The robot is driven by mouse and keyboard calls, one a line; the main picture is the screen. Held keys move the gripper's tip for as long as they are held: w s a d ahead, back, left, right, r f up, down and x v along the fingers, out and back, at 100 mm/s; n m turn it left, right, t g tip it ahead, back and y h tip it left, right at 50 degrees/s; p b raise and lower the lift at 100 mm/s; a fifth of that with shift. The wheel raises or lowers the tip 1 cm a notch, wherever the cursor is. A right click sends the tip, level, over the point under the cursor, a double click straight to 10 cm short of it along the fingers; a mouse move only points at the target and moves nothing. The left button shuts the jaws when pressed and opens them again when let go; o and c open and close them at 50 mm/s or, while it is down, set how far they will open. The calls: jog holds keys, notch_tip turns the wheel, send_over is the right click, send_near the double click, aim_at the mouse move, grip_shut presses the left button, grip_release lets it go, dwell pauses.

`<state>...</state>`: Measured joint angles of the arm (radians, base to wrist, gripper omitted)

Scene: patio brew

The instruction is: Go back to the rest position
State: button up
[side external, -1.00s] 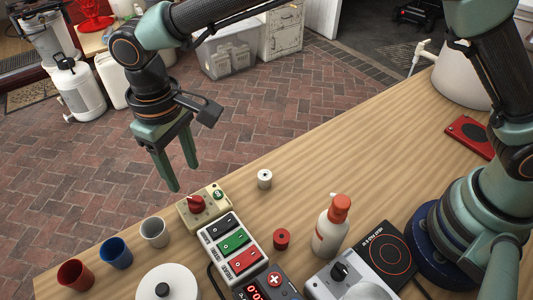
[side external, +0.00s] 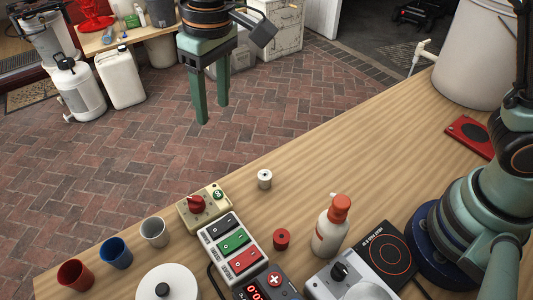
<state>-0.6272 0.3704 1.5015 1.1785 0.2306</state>
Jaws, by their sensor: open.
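My gripper (side external: 213,115) is in the upper middle of the side view, with its two green fingers pointing down and apart. It is open and nothing shows between the fingers. It is raised well above the wooden table (side external: 370,150), and in the picture it shows against the brick floor beyond the table's far edge. Most of my arm between the wrist and the base is out of the frame at the top.
On the table are a beige box with a red knob (side external: 197,205), a switch strip (side external: 233,243), a pump bottle (side external: 331,228), a hotplate (side external: 384,254), a white spool (side external: 264,179), a red spool (side external: 281,238) and three cups (side external: 116,252). The table's right middle is clear.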

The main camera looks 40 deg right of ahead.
jog(key=s+d+r+m+t, duration=0.1)
jog(key=d+r, duration=0.2)
jog(key=d, duration=0.5)
jog(key=s+d+r+m+t, duration=0.1)
jog(key=d+r, duration=0.1)
jog(key=d, duration=0.6)
jog(key=s+d+f+m+t, duration=0.1)
jog(key=s+d+m+t, duration=0.1)
jog(key=s+d, duration=0.5)
jog(key=d, duration=0.4)
jog(key=shift+s+d+f+m+t+h, duration=0.3)
jog(key=shift+t, duration=0.1)
